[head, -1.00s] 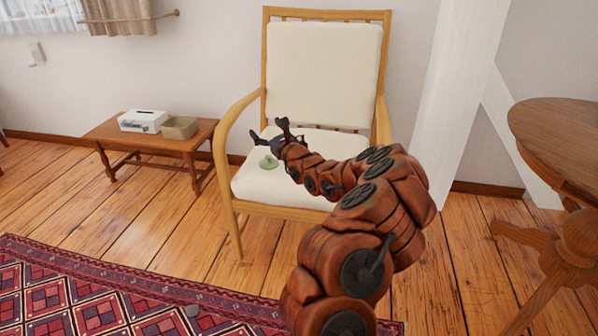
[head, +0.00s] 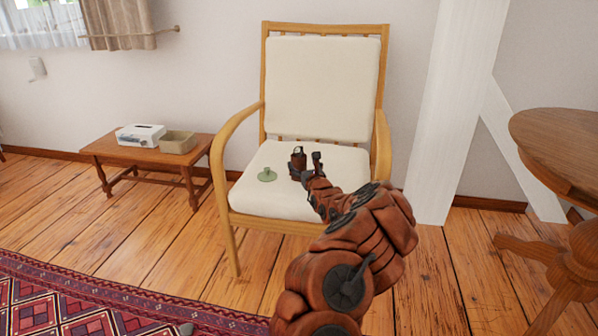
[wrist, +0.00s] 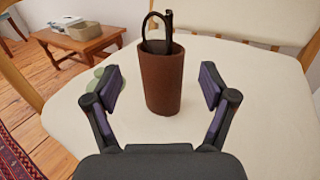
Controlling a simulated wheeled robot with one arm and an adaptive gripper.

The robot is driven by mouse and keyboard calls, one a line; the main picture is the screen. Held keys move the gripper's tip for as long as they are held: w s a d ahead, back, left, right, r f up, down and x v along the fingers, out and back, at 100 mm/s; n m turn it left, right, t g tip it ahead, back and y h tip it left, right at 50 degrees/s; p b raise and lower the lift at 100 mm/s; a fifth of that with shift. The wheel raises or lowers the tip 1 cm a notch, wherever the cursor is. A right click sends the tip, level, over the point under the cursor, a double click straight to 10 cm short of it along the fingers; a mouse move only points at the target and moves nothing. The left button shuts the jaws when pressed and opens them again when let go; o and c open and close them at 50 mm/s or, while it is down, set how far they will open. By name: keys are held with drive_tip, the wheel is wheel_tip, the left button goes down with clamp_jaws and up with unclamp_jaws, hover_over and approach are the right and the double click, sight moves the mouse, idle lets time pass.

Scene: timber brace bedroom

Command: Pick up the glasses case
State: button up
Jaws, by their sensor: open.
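The glasses case (wrist: 165,82) is a brown upright sleeve with dark glasses (wrist: 157,32) sticking out of its top. It stands on the cream seat cushion (wrist: 245,130) of a wooden armchair. In the head view the case (head: 298,162) is small and partly behind my gripper (head: 307,168). In the wrist view my gripper (wrist: 160,88) is open, with one finger to the left of the case and one to the right. The case stands between and slightly beyond the fingertips, and neither finger visibly touches it.
A pale green object (head: 267,175) lies on the seat left of the case. The chair (head: 225,140) has armrests on both sides and a cushioned back. A low wooden table (head: 110,149) holds a tissue box (head: 140,134) and a basket (head: 177,142). A round table (head: 560,140) stands at right.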

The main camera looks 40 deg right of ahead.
sight(301, 162)
drive_tip(key=shift+w+d+f+b, duration=0.3)
drive_tip(key=shift+w+b, duration=0.1)
drive_tip(key=shift+w, duration=0.15)
drive_tip(key=shift+w+d+f+b, duration=0.15)
drive_tip(key=shift+w+d+b, duration=0.2)
drive_tip(key=shift+w, duration=0.2)
drive_tip(key=shift+w+d, duration=0.3)
drive_tip(key=shift+w, duration=0.25)
drive_tip(key=shift+w+d+r+b, duration=0.2)
drive_tip(key=shift+w+b, duration=0.2)
drive_tip(key=shift+w, duration=0.15)
drive_tip(key=c, duration=1.3)
drive_tip(key=shift+o, duration=0.2)
drive_tip(key=shift+r, duration=0.1)
